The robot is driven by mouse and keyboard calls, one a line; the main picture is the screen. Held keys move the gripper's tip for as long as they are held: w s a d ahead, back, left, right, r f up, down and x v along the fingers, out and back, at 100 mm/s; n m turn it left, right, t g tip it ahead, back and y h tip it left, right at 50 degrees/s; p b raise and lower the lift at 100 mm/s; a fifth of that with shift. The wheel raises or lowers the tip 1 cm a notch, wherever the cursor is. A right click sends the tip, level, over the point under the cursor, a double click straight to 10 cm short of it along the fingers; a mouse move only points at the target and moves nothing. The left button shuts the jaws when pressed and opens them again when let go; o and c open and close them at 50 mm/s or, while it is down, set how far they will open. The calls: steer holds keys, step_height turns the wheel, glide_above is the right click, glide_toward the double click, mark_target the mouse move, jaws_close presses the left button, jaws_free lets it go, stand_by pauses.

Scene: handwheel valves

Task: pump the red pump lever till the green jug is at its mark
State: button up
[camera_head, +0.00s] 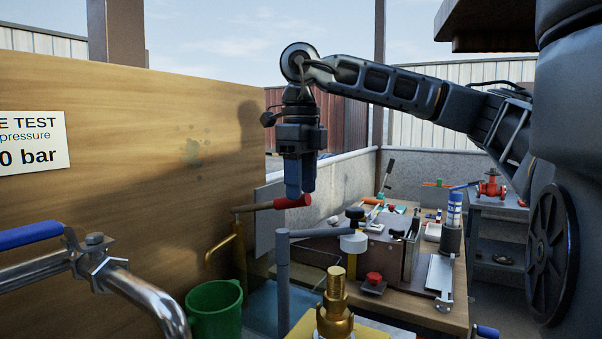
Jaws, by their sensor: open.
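The red pump lever (291,202) sticks out to the right from the top of a brass pump (238,248), close to the wooden wall. Its end grip is bright red and its shaft is brownish. The green jug (214,312) stands below the pump's curved spout. Its front shows, but I see neither a mark nor the level inside. My gripper (300,194) points straight down with blue fingers at the lever's red end. The fingers are open. I cannot tell whether the lever lies between them or just behind or below them.
A chrome pipe with a blue lever handle (30,235) is at the near left. A grey post (283,280) and a brass fitting (334,310) stand in front. A cluttered workbench (400,305) is on the right, with a red valve (490,186) behind it.

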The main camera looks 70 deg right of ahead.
steer(key=shift+f+b, duration=0.3)
steer(key=shift+f, duration=0.55)
steer(key=shift+f, duration=0.15)
jaws_close()
